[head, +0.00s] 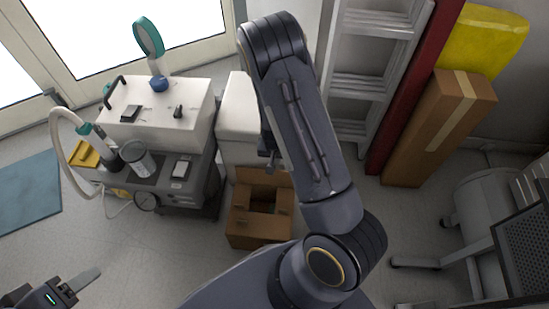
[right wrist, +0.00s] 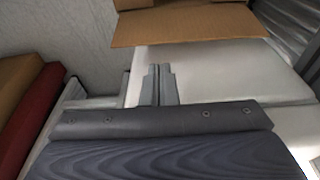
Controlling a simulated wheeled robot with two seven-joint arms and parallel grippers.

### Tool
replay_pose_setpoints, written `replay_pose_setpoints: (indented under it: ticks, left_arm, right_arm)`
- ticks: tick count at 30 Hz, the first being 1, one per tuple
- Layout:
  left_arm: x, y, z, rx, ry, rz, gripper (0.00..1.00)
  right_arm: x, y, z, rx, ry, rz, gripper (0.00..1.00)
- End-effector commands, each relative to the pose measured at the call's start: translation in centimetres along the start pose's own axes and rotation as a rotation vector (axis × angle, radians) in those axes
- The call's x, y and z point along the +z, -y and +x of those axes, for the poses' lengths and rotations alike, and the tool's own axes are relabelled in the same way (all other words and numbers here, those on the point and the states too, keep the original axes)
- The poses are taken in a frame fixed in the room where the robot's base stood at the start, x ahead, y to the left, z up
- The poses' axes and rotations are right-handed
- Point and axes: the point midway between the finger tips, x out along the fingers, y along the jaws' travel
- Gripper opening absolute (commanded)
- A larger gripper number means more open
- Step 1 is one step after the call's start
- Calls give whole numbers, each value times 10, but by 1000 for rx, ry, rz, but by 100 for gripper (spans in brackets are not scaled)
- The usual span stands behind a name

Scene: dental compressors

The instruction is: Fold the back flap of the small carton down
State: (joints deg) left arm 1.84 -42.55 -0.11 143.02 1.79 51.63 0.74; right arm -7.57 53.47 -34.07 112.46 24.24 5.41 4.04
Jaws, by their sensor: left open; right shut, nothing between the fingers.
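The small brown carton (head: 247,226) stands open-topped on the floor in the middle of the head view. Its inside is dark and partly visible. A brown flap at its back (head: 266,177) stands up beside the white cabinet, partly covered by my right arm. In the right wrist view a cardboard flap (right wrist: 190,27) spans the top, beyond my fingers. My right gripper (right wrist: 158,72) is shut and empty, apart from the flap; in the head view it (head: 267,160) is small, near the carton's back. My left gripper (head: 85,281) is open at the lower left, far from the carton.
A white cabinet (head: 237,118) stands directly behind the carton. A grey cart (head: 185,180) with a white machine is to its left. A ladder (head: 365,80), a red post and a tall brown box (head: 440,125) are to the right. Floor in front of the cart is clear.

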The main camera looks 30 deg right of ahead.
Motion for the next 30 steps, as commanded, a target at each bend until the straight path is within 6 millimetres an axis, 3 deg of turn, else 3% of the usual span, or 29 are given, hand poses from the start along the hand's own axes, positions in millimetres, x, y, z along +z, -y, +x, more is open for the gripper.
replay_pose_setpoints:
  ticks: [1,3,9,30]
  left_arm:
    - [4,4,8,0,0,0,55]
    - [7,6,13,0,0,0,55]
    - [11,10,21,0,0,0,55]
    - [12,11,23,0,0,0,55]
  right_arm:
    - [1,-1,16,2,1,2,0]
    - [1,0,28,1,1,0,0]
    - [0,0,50,0,1,-1,0]
    - [0,4,54,-1,-34,-3,0]
